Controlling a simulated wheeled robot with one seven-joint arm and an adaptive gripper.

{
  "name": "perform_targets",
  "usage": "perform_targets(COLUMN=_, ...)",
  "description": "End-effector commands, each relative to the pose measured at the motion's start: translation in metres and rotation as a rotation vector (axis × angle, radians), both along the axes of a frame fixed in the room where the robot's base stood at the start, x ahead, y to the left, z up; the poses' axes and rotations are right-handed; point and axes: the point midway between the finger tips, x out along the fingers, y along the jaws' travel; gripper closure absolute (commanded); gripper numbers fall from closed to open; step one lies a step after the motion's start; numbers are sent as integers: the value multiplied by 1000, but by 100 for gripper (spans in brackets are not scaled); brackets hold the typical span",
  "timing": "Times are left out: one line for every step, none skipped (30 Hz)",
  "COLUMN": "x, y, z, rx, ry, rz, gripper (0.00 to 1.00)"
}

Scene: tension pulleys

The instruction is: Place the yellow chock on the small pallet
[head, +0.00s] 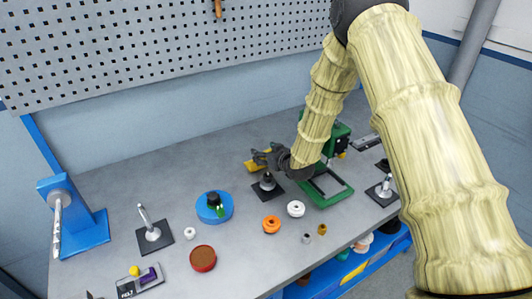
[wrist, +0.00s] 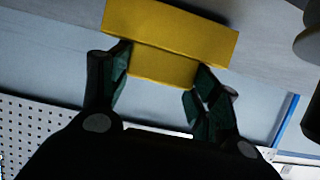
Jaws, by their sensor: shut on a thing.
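The yellow chock (wrist: 172,32) is a stepped yellow block with a wide bar and a narrower part. In the wrist view, my gripper (wrist: 163,84) is shut on the narrower part, one finger on each side. In the head view, the chock (head: 251,164) shows partly behind my dark gripper (head: 259,156), over the back middle of the grey bench. I cannot tell whether it touches the bench. I cannot make out a small pallet in either view.
A black plate with a peg (head: 267,188) stands just in front of my gripper. A green frame (head: 327,190) stands to the right. A blue round holder (head: 213,214), orange ring (head: 271,224) and white ring (head: 295,208) lie nearer. The bench's back left is clear.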

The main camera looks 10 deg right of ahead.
Motion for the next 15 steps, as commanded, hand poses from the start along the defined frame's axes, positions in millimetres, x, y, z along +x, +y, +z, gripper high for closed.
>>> perform_targets(x=0, y=0, z=-2, rx=0, ry=0, rz=0, gripper=84)
perform_targets(x=0, y=0, z=-4, rx=0, ry=0, rz=0, gripper=84)
perform_targets(x=0, y=0, z=-5, rx=0, ry=-1, rz=0, gripper=84)
perform_targets(x=0, y=0, z=-5, rx=0, ry=-1, rz=0, gripper=84)
perform_targets(x=0, y=0, z=-6, rx=1, ry=-2, rz=0, gripper=84)
perform_targets(x=0, y=0, z=-6, rx=1, ry=-2, rz=0, gripper=84)
perform_targets(x=0, y=0, z=-6, rx=1, ry=-2, rz=0, gripper=84)
perform_targets(x=0, y=0, z=-6, rx=1, ry=-2, rz=0, gripper=84)
perform_targets(x=0, y=0, z=-6, rx=1, ry=-2, rz=0, gripper=84)
perform_targets(x=0, y=1, z=-6, rx=1, ry=-2, rz=0, gripper=84)
perform_targets(x=0, y=1, z=-6, rx=1, ry=-2, rz=0, gripper=84)
perform_targets(x=0, y=1, z=-6, rx=1, ry=-2, rz=0, gripper=84)
perform_targets(x=0, y=1, z=-7, rx=1, ry=-2, rz=0, gripper=84)
perform_targets(x=0, y=1, z=-8, rx=1, ry=-2, rz=0, gripper=84)
perform_targets(x=0, y=0, z=-9, rx=1, ry=-2, rz=0, gripper=84)
